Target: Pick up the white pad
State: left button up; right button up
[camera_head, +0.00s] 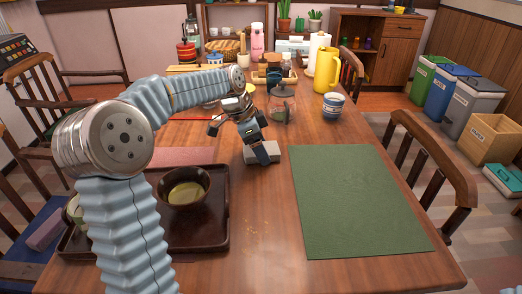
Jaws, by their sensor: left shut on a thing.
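The white pad (270,153) is a small pale block at the middle of the wooden table, left of the green mat. My left gripper (264,158) is over it, pointing down, with its fingers shut on the pad. The fingers hide part of the pad. I cannot tell whether the pad touches the table or is slightly raised. My right gripper does not show.
A dark tray (215,235) with a brown bowl (185,190) is at the left front. A green mat (355,200) lies at right. A glass jar (282,105), a patterned cup (333,106) and a yellow pitcher (327,70) stand behind the pad. Chairs flank the table.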

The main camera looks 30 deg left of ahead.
pick_arm(q)
jog(key=shift+r, duration=0.15)
jog(key=shift+r, duration=0.2)
notch_tip(320, 180, up, 2)
jog(key=shift+r, duration=0.25)
jog(key=s+d+r+b, duration=0.1)
jog(key=s+d+r, duration=0.4)
jog(key=s+r, duration=0.5)
jog(key=s, duration=0.3)
